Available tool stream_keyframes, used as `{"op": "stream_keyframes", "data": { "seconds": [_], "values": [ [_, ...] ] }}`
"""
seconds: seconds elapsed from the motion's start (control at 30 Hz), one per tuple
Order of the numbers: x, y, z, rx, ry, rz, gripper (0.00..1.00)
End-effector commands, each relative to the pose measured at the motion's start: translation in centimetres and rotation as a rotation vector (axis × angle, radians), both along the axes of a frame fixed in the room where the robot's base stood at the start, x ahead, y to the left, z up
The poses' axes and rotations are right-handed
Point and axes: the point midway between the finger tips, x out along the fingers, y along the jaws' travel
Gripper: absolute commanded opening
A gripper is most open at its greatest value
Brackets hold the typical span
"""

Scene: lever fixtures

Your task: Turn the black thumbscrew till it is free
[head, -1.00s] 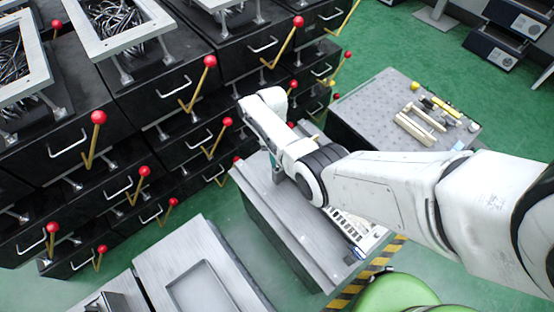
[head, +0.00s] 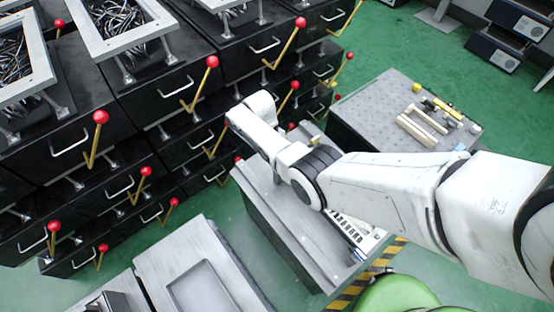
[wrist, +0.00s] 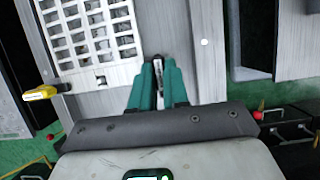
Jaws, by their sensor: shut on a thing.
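In the wrist view my gripper (wrist: 158,84) has its two teal fingers close together over a grey metal surface. They are shut on a small dark piece, the black thumbscrew (wrist: 157,63), of which only a little shows between the tips. A pale strip shows in the gap below it. The thumbscrew's thread and seat are hidden. In the head view my arm covers the fingers and the thumbscrew, above the grey bench (head: 290,232).
A white slotted panel (wrist: 92,42) lies left of the fingers, with a yellow-handled part (wrist: 42,93) at its edge. Black drawer units (head: 160,92) with red-knobbed levers stand at the left. A perforated table (head: 385,90) holding pale bars stands behind my arm.

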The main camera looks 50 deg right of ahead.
Motion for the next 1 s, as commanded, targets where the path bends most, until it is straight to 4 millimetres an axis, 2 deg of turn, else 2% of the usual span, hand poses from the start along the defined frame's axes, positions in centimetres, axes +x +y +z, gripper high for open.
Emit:
{"op": "stream_keyframes", "data": {
  "seconds": [0.3,0.33,0.6,0.87,1.0],
  "values": [
    [0.1,-0.1,0.0,-0.002,-0.005,0.001,0.00],
    [0.1,-0.1,0.0,-0.002,-0.005,0.001,0.16],
    [0.1,0.0,0.0,-0.001,-0.003,0.000,0.40],
    [0.1,0.0,0.2,-0.001,-0.002,0.000,0.40],
    [0.7,-0.2,1.5,-0.002,-0.004,0.000,0.40]
  ]
}}
